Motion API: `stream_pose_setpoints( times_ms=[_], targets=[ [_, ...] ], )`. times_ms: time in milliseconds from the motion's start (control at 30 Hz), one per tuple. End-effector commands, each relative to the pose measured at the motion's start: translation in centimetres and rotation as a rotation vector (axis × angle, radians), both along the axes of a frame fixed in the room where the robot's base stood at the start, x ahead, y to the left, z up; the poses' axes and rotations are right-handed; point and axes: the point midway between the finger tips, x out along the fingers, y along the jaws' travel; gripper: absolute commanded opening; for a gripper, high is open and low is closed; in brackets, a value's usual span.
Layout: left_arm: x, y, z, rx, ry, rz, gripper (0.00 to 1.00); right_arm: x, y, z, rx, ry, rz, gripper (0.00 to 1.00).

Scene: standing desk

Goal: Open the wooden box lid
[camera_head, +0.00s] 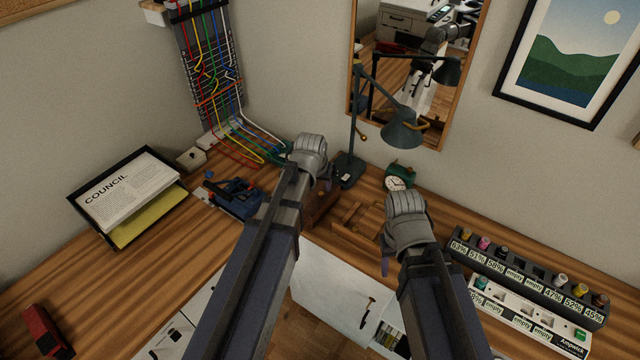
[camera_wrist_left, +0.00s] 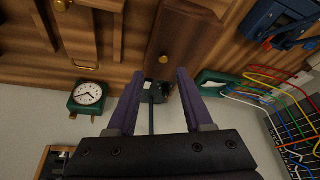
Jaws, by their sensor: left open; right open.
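In the head view, a dark brown wooden piece (camera_head: 322,208) is partly hidden behind my left arm. A lighter wooden piece with dividers (camera_head: 358,214) stands to its right. My left gripper (camera_wrist_left: 161,76) is open and empty, its purple fingers apart near the knob panel, not visibly touching it. My right gripper (camera_head: 386,258) is open, to the right of the lighter wooden piece; its fingers are mostly hidden by the wrist.
A green desk lamp (camera_head: 349,165) and a green clock (camera_head: 397,183) stand behind the wooden pieces. A blue tool (camera_head: 235,194) and a paper tray (camera_head: 172,217) lie to the left. A labelled rack (camera_head: 520,277) stands at the right.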

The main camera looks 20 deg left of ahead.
Motion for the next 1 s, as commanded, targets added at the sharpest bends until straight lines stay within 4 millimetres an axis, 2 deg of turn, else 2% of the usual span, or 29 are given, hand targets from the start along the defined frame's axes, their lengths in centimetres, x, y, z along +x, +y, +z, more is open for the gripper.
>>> stream_pose_setpoints(
  times_ms=[100,367,800,1000],
  targets=[
    [0.7,0.7,0.4,-0.003,-0.018,0.014,0.51,0.0,0.0,0.2,0.0,0.0,0.0,0.5],
    [0.9,0.7,-0.6,-0.003,-0.017,0.011,0.51,0.0,0.0,-0.7,0.0,0.0,0.0,0.5],
    [2.8,0.7,-5.6,-0.003,-0.015,0.011,0.51,0.0,0.0,-5.7,0.0,0.0,0.0,0.5],
    [3.5,0.7,-7.0,-0.003,-0.015,0.011,0.51,0.0,0.0,-7.1,0.0,0.0,0.0,0.5]
  ],
)
